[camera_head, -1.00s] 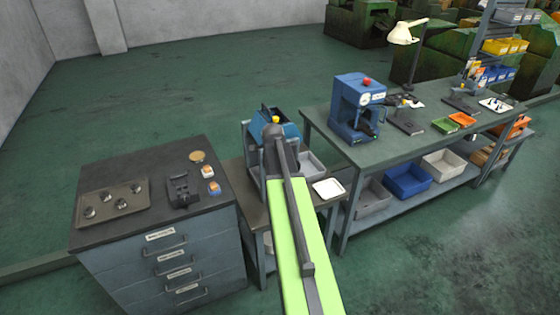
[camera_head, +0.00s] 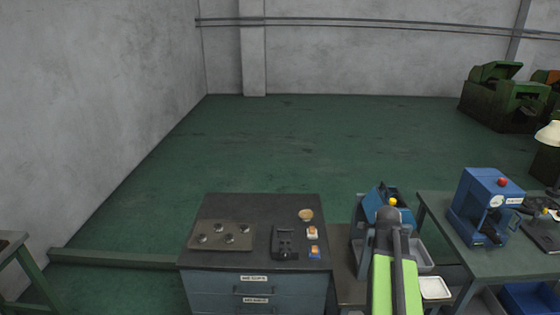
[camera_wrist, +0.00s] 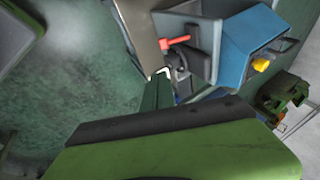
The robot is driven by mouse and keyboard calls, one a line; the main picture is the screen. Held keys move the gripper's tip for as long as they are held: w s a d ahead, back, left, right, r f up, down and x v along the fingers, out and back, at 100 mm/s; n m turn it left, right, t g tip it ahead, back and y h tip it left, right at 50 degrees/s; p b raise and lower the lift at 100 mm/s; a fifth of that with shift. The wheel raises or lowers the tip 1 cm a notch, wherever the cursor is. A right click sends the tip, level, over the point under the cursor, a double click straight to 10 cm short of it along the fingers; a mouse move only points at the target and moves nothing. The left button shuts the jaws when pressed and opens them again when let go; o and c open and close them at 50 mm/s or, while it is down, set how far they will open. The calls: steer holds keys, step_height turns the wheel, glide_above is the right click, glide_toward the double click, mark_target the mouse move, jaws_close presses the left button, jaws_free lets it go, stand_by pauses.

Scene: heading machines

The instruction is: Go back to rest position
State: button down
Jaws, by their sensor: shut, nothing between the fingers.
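My lime-green arm with its dark end reaches forward at the lower right in the head view. Its end is in front of a blue machine (camera_head: 374,198) with a yellow button on top, and hides part of it. The fingers cannot be made out there.
A drawer cabinet (camera_head: 258,290) stands at bottom centre with a tray of round parts (camera_head: 208,246), a dark device (camera_head: 285,243) and small buttons on top. A workbench (camera_head: 450,234) with a blue press (camera_head: 482,208) is at right. Open green floor (camera_head: 300,140) lies behind.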

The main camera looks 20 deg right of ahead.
steer(key=w+a+f+n+y+b, duration=0.15)
steer(key=a+f+b, duration=0.25)
steer(key=a, duration=0.5)
steer(key=w+a+f+n+b, duration=0.3)
steer(key=a+f+b, duration=0.15)
steer(key=a, duration=0.55)
steer(key=w+a+f+n+y+b, duration=0.1)
steer(key=w+a+f+n+b, duration=0.15)
steer(key=a+f, duration=0.45)
steer(key=s+a+f+n+g+y+b, duration=0.1)
steer(key=s+a+n+g+y+b, duration=0.1)
steer(key=s+a+n, duration=0.9)
steer(key=shift+a+n+g, duration=0.8)
steer(key=shift+a+n, duration=0.55)
steer(key=shift+n, duration=0.85)
